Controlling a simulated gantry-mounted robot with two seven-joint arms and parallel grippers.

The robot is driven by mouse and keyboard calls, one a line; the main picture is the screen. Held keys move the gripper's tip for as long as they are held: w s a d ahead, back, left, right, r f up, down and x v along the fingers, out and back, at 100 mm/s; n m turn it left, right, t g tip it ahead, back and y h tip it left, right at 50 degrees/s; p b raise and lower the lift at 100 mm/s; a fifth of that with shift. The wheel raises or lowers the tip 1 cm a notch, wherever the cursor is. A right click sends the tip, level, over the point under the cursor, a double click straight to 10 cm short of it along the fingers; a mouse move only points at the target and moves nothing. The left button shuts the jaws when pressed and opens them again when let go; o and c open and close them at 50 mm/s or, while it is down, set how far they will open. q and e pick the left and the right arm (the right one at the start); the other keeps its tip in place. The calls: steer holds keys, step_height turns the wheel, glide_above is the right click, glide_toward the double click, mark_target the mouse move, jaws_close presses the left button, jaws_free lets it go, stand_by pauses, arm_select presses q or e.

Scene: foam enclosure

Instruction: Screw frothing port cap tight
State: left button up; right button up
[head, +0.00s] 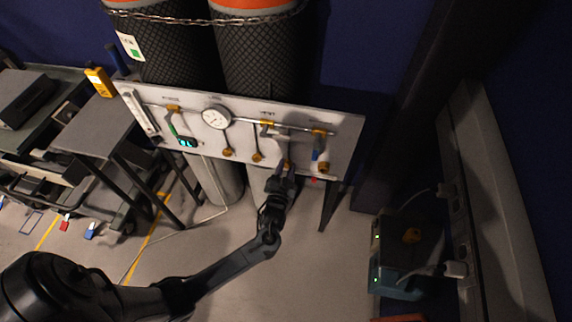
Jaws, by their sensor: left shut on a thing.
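A pale panel (346,142) carries a gauge, valves and pipes, with several brass fittings along its lower edge. My left gripper (286,172) reaches up to this lower edge from below. It is shut on the frothing port cap (287,164), a small brass piece mostly hidden by the fingers. I cannot tell how far the cap is threaded. Other brass fittings hang beside it, one to the left (257,156) and one to the right (323,168). My right gripper is out of view.
Two dark, mesh-covered cylinders (255,60) stand behind the panel with a chain across them. A grey bench (95,125) is at left. A teal box (398,280) with cables sits at lower right. Floor below the panel is clear.

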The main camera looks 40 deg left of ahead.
arm_select(q)
steer(key=shift+m, duration=0.5)
steer(key=o, duration=1.1)
steer(key=shift+c, duration=0.2)
steer(key=shift+p, duration=0.3)
steer(key=shift+s+d, duration=0.3)
steer(key=shift+s, duration=0.25)
steer(key=p+v, duration=0.2)
steer(key=v, duration=0.7)
steer(key=shift+s, duration=0.3)
steer(key=shift+d, duration=0.1)
steer(key=shift+f, duration=0.1)
